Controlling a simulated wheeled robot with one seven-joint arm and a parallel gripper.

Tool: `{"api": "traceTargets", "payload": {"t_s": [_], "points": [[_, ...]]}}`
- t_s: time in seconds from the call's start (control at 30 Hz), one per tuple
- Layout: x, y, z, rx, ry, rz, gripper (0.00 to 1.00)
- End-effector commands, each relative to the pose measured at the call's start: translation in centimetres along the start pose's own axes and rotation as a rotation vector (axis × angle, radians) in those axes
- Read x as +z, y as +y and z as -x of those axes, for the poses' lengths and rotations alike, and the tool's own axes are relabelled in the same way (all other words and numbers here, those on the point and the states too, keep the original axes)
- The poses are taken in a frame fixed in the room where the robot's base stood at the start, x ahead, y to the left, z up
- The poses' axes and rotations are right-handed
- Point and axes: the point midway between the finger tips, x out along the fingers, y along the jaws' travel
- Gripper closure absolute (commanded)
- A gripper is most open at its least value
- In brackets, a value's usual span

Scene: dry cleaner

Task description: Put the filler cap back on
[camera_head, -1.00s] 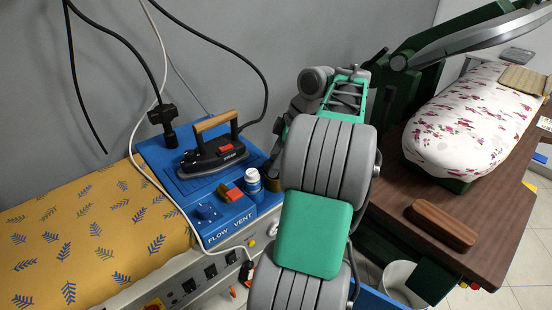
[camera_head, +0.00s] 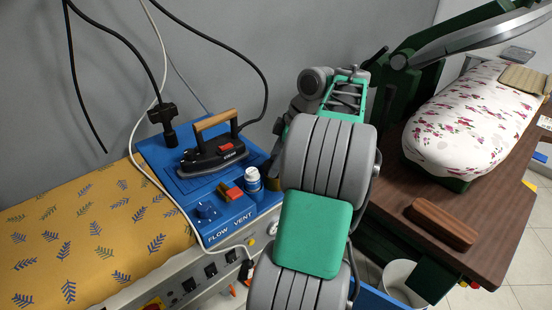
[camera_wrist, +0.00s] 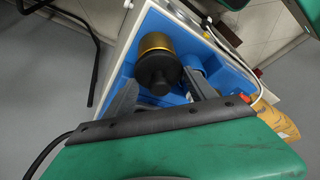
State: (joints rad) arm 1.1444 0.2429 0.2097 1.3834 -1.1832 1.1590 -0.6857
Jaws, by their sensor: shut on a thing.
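In the wrist view the black filler cap (camera_wrist: 158,72) is between the two fingers of my gripper (camera_wrist: 160,80), which is shut on it. A brass collar (camera_wrist: 155,42) shows right behind the cap, in line with it. I cannot tell whether the cap is seated on the collar or just above it. In the head view my arm hides the cap and most of the gripper. A bit of brass (camera_head: 274,184) shows beside my arm at the right end of the blue unit (camera_head: 225,215).
Cables hang at the left. A yellow patterned board (camera_head: 90,235) lies left, and a brown table (camera_head: 480,240) with a floral padded form (camera_head: 465,120) stands right.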

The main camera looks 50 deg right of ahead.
Motion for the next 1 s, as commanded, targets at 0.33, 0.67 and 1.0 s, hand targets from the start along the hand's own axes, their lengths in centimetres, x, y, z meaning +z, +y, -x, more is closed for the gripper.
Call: {"api": "traceTargets", "payload": {"t_s": [0.33,0.67,1.0], "points": [[-0.02,0.00,0.01,0.000,0.000,0.001,0.34],[-0.02,0.00,0.00,0.000,0.000,0.001,0.10],[-0.01,-0.01,0.00,0.000,0.000,0.001,0.00]]}}
